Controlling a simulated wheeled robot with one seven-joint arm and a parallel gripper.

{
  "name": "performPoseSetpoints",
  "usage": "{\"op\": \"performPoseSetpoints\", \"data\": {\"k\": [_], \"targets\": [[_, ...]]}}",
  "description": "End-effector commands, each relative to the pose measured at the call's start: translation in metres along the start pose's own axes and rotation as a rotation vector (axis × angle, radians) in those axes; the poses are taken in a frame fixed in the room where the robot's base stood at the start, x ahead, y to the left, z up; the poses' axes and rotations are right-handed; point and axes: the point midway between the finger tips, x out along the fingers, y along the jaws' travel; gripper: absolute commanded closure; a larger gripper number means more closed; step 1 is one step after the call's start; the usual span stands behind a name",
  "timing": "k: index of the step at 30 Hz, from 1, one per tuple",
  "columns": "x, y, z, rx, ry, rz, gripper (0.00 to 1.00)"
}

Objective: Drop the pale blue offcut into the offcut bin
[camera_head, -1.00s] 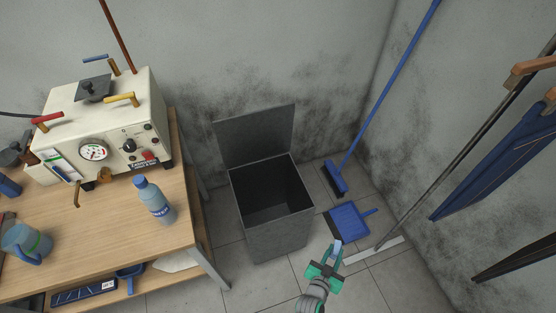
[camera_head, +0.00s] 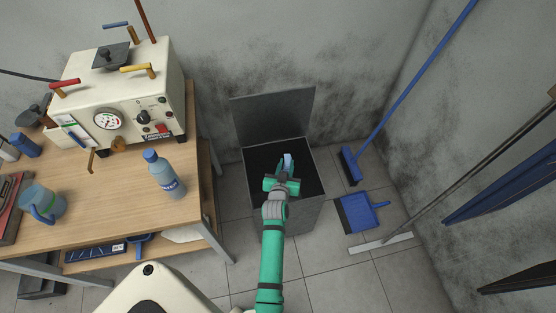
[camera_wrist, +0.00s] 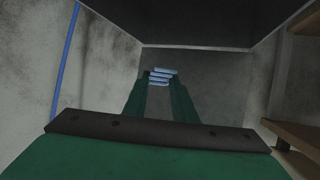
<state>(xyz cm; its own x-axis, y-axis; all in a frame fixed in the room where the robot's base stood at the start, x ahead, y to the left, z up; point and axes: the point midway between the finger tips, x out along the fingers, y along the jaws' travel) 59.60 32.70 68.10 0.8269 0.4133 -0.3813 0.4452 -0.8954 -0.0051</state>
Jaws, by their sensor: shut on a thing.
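The pale blue offcut (camera_head: 288,161) is held between the fingertips of my gripper (camera_head: 286,169), which is shut on it. In the head view they are over the opening of the dark grey offcut bin (camera_head: 299,213). The bin's lid (camera_head: 274,115) stands open at the back. In the wrist view the offcut (camera_wrist: 161,76) shows as a small ribbed pale blue piece between the green fingers of my gripper (camera_wrist: 161,82). My arm and gripper hide part of the bin's front and opening.
A wooden bench (camera_head: 125,212) stands left of the bin, with a cream machine (camera_head: 115,100), a blue bottle (camera_head: 164,176) and a blue mug (camera_head: 45,203). A blue broom (camera_head: 352,166) and blue dustpan (camera_head: 359,212) are on the floor right of the bin.

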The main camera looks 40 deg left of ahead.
Motion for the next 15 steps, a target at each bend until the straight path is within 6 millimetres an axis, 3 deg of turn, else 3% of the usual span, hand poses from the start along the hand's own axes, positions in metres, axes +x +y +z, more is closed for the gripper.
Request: {"op": "performPoseSetpoints", "data": {"k": [3,6,15], "targets": [[0.004,-0.025,-0.011,-0.018,0.001,-0.036,0.97],[0.005,-0.034,-0.014,-0.026,-0.001,-0.047,0.97],[0.014,-0.035,0.007,-0.028,-0.003,-0.05,0.97]]}}
